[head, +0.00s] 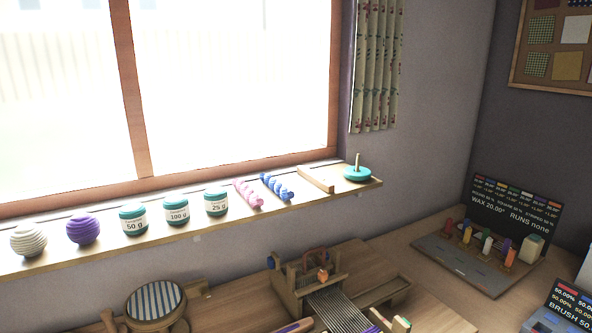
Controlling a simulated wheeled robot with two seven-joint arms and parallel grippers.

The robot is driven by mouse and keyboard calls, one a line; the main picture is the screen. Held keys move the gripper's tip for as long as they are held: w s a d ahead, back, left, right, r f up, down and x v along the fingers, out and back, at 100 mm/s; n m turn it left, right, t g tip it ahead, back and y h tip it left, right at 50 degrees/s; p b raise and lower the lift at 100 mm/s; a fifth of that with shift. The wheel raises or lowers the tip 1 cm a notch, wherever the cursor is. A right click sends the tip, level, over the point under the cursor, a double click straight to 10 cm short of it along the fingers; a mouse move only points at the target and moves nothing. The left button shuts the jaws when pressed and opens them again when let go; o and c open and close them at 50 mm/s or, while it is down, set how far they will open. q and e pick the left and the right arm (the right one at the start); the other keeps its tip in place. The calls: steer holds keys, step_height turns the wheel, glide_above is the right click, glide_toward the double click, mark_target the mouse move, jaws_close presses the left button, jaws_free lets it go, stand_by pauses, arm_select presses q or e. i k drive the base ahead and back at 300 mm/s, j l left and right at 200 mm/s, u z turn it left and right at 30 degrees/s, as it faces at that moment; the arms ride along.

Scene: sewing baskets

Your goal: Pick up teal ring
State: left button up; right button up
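The teal ring (357,174) lies flat at the right end of the window shelf in the head view. A thin wooden peg (357,160) stands up through its middle, so the ring appears to be around the peg. Neither of my grippers shows in this view.
The shelf (330,192) also holds a wooden block (315,179), blue (277,187) and pink (248,194) twisted pieces, several teal-lidded jars (216,202), and a purple ball (83,229). The curtain (376,70) hangs above the ring. A small loom (335,306) stands on the table below.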

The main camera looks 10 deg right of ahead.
mark_target(350, 173)
steer(key=i+l+u, duration=0.2)
steer(key=l, duration=0.45)
steer(key=l+u, duration=0.2)
steer(key=l, duration=0.45)
